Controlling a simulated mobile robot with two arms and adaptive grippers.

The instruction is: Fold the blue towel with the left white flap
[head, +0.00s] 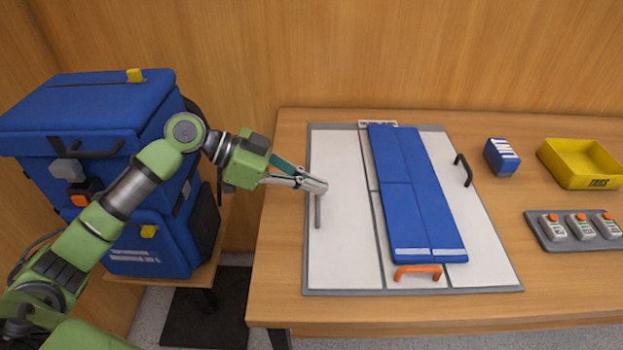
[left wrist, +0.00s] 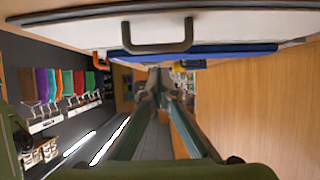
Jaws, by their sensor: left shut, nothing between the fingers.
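The blue towel (head: 415,190) lies as a long flat strip over the middle of the folding board, with white stripes at its near end. Its edge also shows in the left wrist view (left wrist: 230,50). The left white flap (head: 342,225) lies flat and bare, with a dark handle (head: 318,211) near its left edge. My left gripper (head: 322,186) is shut and empty, its tips at the far end of that handle in the head view. In the left wrist view the handle (left wrist: 157,47) appears apart from the fingertips (left wrist: 158,82). My right gripper is not in view.
The right flap has a dark handle (head: 464,170), and an orange handle (head: 418,270) sits at the board's near edge. A blue packet (head: 502,157), a yellow tray (head: 580,165) and a grey button panel (head: 575,232) stand right. A blue backpack (head: 95,115) stands left.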

